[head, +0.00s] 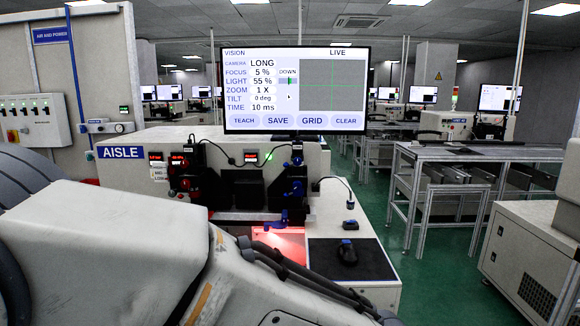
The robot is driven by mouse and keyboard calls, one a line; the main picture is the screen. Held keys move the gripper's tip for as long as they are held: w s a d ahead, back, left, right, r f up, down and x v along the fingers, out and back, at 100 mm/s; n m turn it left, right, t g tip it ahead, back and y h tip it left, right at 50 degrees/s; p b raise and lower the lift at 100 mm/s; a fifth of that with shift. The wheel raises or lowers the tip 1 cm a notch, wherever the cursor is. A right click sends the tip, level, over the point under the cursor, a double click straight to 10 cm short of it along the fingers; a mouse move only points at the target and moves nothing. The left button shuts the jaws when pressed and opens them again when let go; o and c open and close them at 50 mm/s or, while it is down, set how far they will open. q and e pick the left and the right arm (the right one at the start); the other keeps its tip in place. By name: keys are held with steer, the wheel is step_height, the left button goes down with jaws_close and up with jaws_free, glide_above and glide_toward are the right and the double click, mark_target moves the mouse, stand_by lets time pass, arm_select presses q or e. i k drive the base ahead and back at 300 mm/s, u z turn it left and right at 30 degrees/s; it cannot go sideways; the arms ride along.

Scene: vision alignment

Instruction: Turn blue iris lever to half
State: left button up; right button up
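Blue parts sit on the right side of the machine (230,190) in the middle of the head view. A blue lever-like part (274,220) sticks out low, above a red-lit opening. Higher up is a dark unit with blue knobs (297,188). I cannot tell for certain which blue part is the iris lever, or its setting. My own large white arm link fills the lower left and covers part of the machine's lower front. Neither gripper shows.
A monitor (295,90) above the machine reads LIGHT 55 % and ZOOM 1 X. Red knobs (185,183) are on the machine's left side. A black mat (375,265) with a dark mouse-like device (347,253) lies at right. Green floor (430,270) is open beyond.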

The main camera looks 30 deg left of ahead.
mark_target(285, 165)
steer(key=u, duration=0.4)
steer(key=k, duration=0.5)
steer(key=u, duration=1.15)
steer(key=i, duration=1.05)
steer(key=z, duration=0.85)
